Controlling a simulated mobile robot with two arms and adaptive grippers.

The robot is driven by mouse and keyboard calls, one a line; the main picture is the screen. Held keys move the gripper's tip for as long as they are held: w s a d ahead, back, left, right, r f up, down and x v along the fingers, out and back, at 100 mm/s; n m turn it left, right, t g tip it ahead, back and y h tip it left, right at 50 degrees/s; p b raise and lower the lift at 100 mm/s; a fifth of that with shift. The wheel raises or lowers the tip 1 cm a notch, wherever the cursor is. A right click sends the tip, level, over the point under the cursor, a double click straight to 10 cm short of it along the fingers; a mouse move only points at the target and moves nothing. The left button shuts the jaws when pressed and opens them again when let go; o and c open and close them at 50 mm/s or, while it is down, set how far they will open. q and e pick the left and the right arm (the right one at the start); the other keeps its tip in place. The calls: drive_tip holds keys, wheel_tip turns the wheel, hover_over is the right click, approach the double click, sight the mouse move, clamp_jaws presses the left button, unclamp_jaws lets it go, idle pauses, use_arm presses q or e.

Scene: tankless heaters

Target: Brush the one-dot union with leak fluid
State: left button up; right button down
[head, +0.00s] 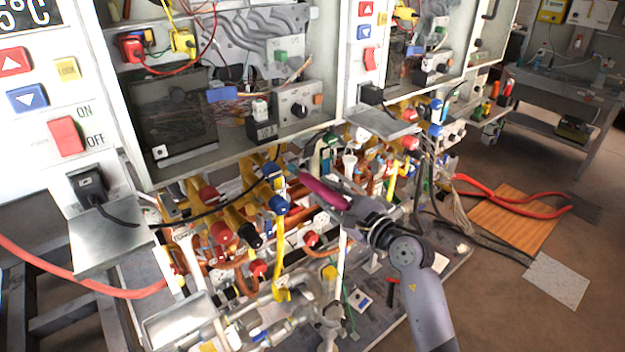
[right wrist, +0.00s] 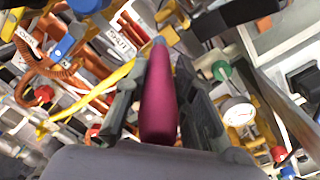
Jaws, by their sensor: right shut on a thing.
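My right gripper (head: 352,204) is shut on a magenta brush handle (head: 322,191), which points up and left in front of the pipework under the heaters. In the right wrist view the magenta handle (right wrist: 158,98) stands between the two dark fingers (right wrist: 158,110), its narrow grey tip pointing away. Bristles cannot be made out. Behind it are copper and yellow pipes (head: 233,207) with red and blue valve caps. White tags (head: 322,219) hang among the pipes, but their dots are too small to read, so I cannot tell which union has one dot. My left gripper is not in view.
Two open heater cabinets (head: 335,75) stand above the pipes. Metal shelves (head: 108,238) jut out below them. A pressure gauge (right wrist: 238,112) sits right of the fingers in the wrist view. Red hoses (head: 500,197) and a wooden board (head: 515,218) lie on the floor at right.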

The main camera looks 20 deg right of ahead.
sight(304, 173)
drive_tip(key=shift+w+a, duration=0.1)
drive_tip(key=shift+w, duration=0.75)
drive_tip(key=shift+w+a+r, duration=0.2)
drive_tip(key=shift+w+r, duration=0.05)
drive_tip(key=shift+w, duration=0.25)
drive_tip(key=b+x, duration=0.1)
drive_tip(key=x, duration=0.2)
drive_tip(key=shift+f, duration=0.15)
drive_tip(key=shift+w+a, duration=0.1)
drive_tip(key=shift+w, duration=0.1)
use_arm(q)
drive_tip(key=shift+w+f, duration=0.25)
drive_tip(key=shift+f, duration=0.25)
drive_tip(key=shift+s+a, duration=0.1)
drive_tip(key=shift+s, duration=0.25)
use_arm(e)
drive_tip(key=shift+w, duration=0.2)
